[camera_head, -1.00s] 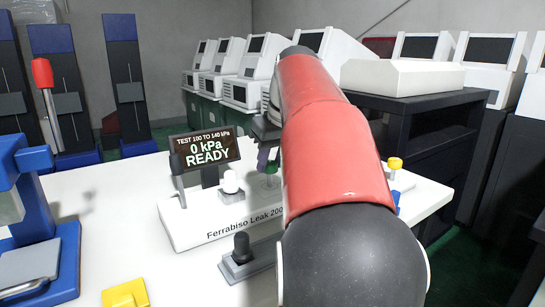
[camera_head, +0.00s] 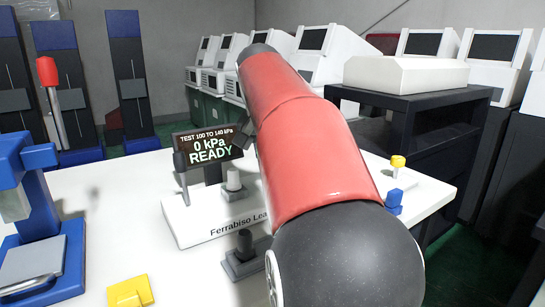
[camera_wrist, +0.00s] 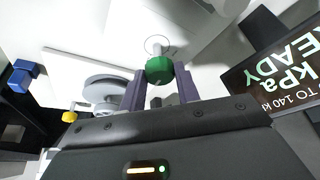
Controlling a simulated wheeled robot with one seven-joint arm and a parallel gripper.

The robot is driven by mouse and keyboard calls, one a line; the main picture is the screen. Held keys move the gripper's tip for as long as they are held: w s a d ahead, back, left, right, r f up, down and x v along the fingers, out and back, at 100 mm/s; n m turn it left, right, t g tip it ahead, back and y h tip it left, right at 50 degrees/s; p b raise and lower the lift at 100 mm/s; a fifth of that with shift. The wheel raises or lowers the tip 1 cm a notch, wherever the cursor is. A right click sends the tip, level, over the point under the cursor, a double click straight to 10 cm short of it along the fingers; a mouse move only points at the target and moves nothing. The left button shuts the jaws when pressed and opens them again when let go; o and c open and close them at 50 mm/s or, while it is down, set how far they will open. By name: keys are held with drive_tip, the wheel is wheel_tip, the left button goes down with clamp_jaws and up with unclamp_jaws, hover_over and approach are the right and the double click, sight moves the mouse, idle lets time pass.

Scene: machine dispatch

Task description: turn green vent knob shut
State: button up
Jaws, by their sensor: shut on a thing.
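The green vent knob (camera_wrist: 160,70) shows in the wrist view, on a pale post on the white leak tester. My gripper (camera_wrist: 160,80) has its two purple-grey fingers on either side of the knob, shut on it. In the head view my red arm hides the knob and the gripper. The leak tester (camera_head: 190,222) stands on the white table, with its display (camera_head: 209,146) reading 0 kPa READY. The display also shows at the right of the wrist view (camera_wrist: 285,85).
On the tester are a white knob (camera_head: 233,180) and a dark lever (camera_head: 181,172). A dark knob on a grey base (camera_head: 244,250) stands in front. A blue press (camera_head: 40,215) is at left, a yellow block (camera_head: 130,292) in front. Blue (camera_head: 394,200) and yellow (camera_head: 398,162) parts lie right.

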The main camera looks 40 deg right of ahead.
drive_tip(key=shift+m, duration=0.6)
drive_tip(key=o, duration=1)
drive_tip(key=shift+w+v, duration=0.2)
drive_tip(key=shift+v, duration=3.75)
